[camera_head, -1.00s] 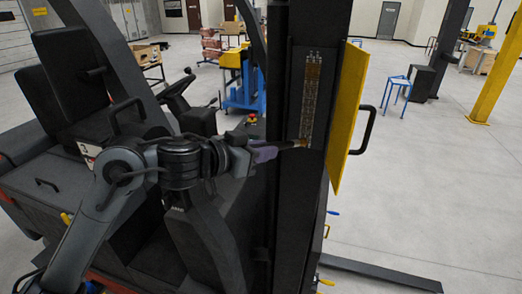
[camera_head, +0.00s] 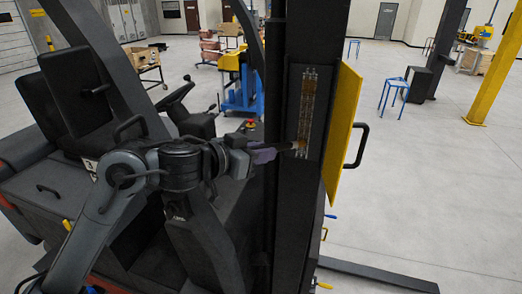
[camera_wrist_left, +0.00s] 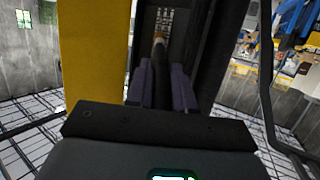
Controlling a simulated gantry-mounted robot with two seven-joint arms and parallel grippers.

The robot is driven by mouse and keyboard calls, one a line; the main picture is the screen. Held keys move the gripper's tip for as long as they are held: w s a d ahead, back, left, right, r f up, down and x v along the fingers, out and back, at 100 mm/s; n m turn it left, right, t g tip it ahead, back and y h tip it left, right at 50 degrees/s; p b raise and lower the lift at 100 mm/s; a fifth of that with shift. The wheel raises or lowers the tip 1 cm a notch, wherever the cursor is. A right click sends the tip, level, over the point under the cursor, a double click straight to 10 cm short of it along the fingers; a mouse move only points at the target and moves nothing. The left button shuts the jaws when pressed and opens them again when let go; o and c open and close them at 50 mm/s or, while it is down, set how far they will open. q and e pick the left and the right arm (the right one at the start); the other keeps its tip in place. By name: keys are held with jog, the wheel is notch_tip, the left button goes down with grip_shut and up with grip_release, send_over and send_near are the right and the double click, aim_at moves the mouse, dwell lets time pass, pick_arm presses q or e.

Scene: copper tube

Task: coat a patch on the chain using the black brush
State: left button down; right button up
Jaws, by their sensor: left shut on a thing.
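The chain (camera_head: 306,112) runs up the dark mast, with a brownish, copper-coloured stretch along its upper and middle part. It also shows in the left wrist view (camera_wrist_left: 166,18). My left gripper (camera_head: 264,154) is shut on the black brush (camera_head: 285,149), left of the chain. The brush points right, and its brown bristle tip appears to meet the lower end of the coloured stretch. In the left wrist view, the purple fingers (camera_wrist_left: 164,90) flank the brush, whose tip (camera_wrist_left: 159,38) lies in front of the chain. Exact contact is hard to tell. My right gripper is not in view.
A yellow panel (camera_head: 342,125) with a black handle (camera_head: 358,147) stands just right of the chain. The dark mast (camera_head: 277,90) rises left of it. The forklift seat (camera_head: 85,85) and steering wheel (camera_head: 176,96) are behind my arm. Open floor (camera_head: 430,190) lies right.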

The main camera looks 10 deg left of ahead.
pick_arm(q)
jog(key=shift+r+p, duration=1.3)
jog(key=shift+r, duration=4.15)
jog(key=shift+w+f+b, duration=0.15)
jog(key=shift+f+b, duration=0.5)
jog(key=shift+b, duration=0.75)
jog(key=shift+s+f+b, duration=0.2)
jog(key=shift+f+b, duration=1.15)
jog(key=shift+f, duration=1.4)
jog(key=shift+f+b, duration=0.65)
jog(key=shift+f, duration=0.95)
notch_tip(320, 180, down, 4)
jog(key=shift+w+r+b, duration=0.1)
jog(key=shift+b, duration=0.6)
